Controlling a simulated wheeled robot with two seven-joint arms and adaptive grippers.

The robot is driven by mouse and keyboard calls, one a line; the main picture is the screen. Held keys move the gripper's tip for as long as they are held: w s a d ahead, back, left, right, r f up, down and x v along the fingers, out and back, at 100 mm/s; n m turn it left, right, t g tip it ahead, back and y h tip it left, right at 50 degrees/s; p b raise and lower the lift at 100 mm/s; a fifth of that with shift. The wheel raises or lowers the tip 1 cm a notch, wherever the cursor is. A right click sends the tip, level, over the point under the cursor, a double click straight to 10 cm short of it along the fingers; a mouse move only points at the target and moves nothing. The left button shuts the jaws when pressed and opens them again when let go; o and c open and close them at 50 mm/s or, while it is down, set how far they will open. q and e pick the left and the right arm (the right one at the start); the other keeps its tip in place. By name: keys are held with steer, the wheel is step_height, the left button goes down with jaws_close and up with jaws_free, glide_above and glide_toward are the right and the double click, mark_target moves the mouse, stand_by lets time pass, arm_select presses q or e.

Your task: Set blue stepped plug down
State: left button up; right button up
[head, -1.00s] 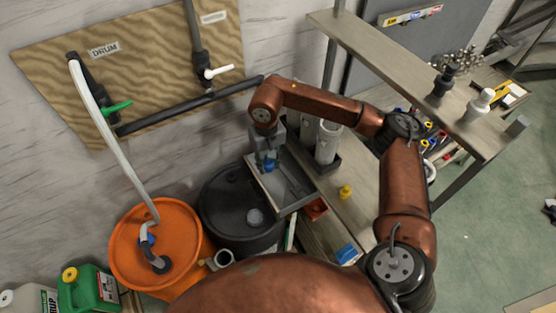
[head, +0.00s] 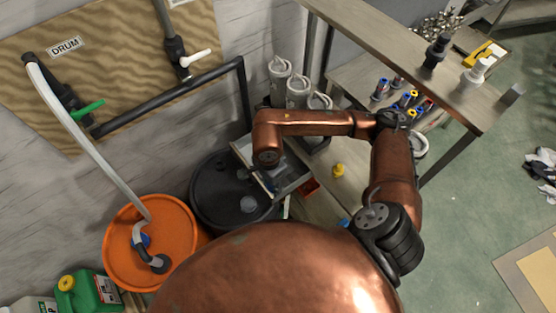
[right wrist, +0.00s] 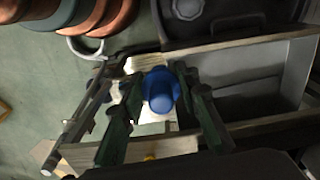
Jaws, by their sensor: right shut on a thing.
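The blue stepped plug (right wrist: 161,98) sits between the two dark fingers of my right gripper (right wrist: 159,80) in the right wrist view. The gripper is shut on it. A grey metal tray (right wrist: 262,84) with a pale rim lies beside the plug, to its right in that view. In the head view the tray (head: 292,181) shows beside the black drum (head: 216,181), under my right wrist. There my wrist hides the plug and most of the gripper. I cannot tell how high the plug is above what lies below it. My left gripper is not in view.
An orange drum (head: 125,218) with a hose stands left of the black drum. Grey cylinders (head: 279,80) stand behind my arm. A shelf (head: 400,52) is at upper right.

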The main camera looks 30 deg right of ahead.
steer(key=s+f+m, duration=0.2)
steer(key=s+m, duration=0.3)
steer(key=m, duration=0.1)
steer(key=w+d+f, duration=0.1)
steer(key=w+f, duration=0.2)
steer(key=w+d+f+p, duration=0.1)
steer(key=w+d+f, duration=0.1)
steer(key=w, duration=0.2)
steer(key=w+d+f, duration=0.2)
steer(key=w+f, duration=0.1)
steer(key=w, duration=0.1)
steer(key=shift+w+d+f, duration=0.15)
steer(key=shift+f, duration=0.15)
steer(key=shift+w+d+f, duration=0.25)
steer(key=shift+w+f, duration=0.2)
steer(key=shift+f, duration=0.2)
step_height(320, 180, down, 3)
steer(key=shift+r+p, duration=0.1)
steer(key=shift+p, duration=0.45)
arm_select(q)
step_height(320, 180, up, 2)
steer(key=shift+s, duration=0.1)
